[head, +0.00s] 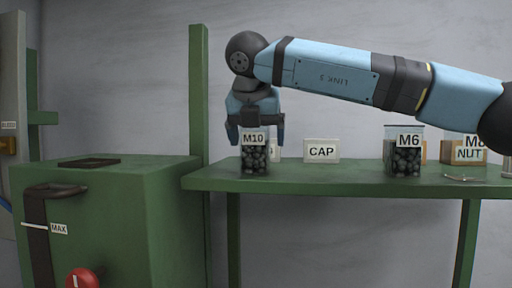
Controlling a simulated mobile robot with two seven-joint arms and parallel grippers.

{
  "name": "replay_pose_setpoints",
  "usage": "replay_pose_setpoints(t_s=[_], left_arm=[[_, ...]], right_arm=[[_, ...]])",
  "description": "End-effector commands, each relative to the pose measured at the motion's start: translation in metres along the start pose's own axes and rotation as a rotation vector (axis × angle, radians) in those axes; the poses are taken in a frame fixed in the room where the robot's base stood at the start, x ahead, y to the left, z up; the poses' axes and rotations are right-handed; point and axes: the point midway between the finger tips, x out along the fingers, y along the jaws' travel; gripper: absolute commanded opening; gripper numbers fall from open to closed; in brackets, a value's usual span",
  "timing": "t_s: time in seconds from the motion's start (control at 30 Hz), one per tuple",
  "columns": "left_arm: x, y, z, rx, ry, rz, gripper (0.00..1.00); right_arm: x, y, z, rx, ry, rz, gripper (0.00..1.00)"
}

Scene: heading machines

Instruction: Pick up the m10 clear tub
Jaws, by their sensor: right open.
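The M10 clear tub (255,160) stands upright on the left end of the green shelf (330,181). It is see-through, filled with dark round pieces, and has a white M10 label near its top. My right gripper (255,135) points down over the tub, with one open finger on each side of its upper part. I cannot tell whether the fingers touch the tub. My left gripper is not in view.
A white CAP sign (321,151) stands right of the tub, with a small, partly hidden card beside it. Further right are an M6 tub (404,158) and an M8 NUT box (465,150). A green machine (110,215) and post (198,95) stand at left.

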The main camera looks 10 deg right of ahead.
Motion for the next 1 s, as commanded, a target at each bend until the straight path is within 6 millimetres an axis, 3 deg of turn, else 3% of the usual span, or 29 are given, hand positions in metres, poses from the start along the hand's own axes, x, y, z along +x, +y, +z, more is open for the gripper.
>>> replay_pose_setpoints(t_s=[0.03, 0.3, 0.67, 1.0], left_arm=[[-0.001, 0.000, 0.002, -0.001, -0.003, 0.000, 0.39], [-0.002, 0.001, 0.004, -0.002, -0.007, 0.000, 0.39], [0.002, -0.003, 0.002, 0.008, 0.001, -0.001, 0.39], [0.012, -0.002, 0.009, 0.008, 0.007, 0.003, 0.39]], right_arm=[[0.000, 0.000, 0.000, 0.000, 0.000, 0.000, 0.82], [0.000, 0.000, 0.000, 0.000, 0.000, 0.000, 0.22], [-0.006, 0.000, 0.004, 0.002, -0.002, 0.001, 0.23], [-0.051, 0.001, 0.032, 0.004, -0.003, 0.003, 0.23]])
